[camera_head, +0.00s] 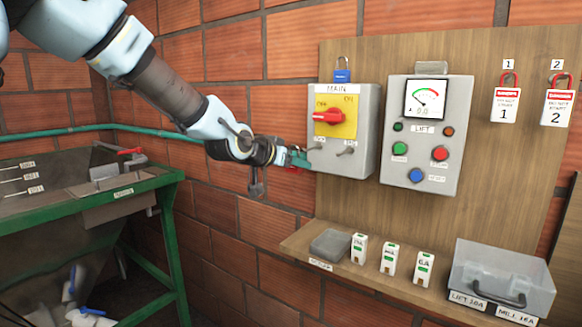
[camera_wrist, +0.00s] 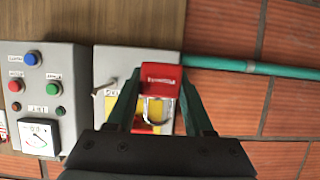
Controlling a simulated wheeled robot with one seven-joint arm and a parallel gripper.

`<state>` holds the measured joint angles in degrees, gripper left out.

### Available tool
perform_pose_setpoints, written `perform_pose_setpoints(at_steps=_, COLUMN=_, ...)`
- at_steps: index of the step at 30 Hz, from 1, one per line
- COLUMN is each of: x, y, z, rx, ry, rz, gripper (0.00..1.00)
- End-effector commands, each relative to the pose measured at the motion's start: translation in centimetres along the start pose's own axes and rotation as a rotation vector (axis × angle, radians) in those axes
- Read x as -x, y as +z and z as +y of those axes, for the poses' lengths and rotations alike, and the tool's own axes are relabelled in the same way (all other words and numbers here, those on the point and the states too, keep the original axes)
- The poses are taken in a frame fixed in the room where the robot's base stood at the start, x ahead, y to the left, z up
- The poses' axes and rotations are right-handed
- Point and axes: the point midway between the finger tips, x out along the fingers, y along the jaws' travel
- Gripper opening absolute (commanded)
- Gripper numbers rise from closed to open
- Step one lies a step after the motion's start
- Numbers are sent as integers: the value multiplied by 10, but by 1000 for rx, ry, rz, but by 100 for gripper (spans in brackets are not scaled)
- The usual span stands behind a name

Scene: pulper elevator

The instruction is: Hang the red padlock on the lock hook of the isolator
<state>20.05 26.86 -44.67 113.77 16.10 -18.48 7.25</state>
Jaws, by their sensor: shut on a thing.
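My gripper (camera_head: 298,158) is at the lower left of the grey isolator box (camera_head: 364,105). In the wrist view its two teal fingers (camera_wrist: 161,80) are shut on the red padlock (camera_wrist: 162,93), with the metal shackle between them, clear of the jaws' base. In the head view the padlock is mostly hidden behind the gripper. The isolator has a red rotary handle (camera_head: 327,117) on a yellow plate. Two small hooks, a left one (camera_head: 316,148) and a right one (camera_head: 347,151), stick out below it; their labels are too small to read surely. The padlock appears apart from both.
Below, a shelf (camera_head: 330,268) holds several white breakers and a clear bin (camera_head: 500,275). A teal pipe (camera_head: 60,133) runs along the brick wall. Red tags hang far right.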

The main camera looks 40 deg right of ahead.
Motion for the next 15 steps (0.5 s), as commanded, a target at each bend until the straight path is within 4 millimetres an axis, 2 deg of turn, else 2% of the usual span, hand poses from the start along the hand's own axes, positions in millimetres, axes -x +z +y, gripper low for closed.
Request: perform_pose_setpoints(at_steps=15, x=-29, y=-9, z=0, rx=-1, ry=0, rz=1, gripper=0)
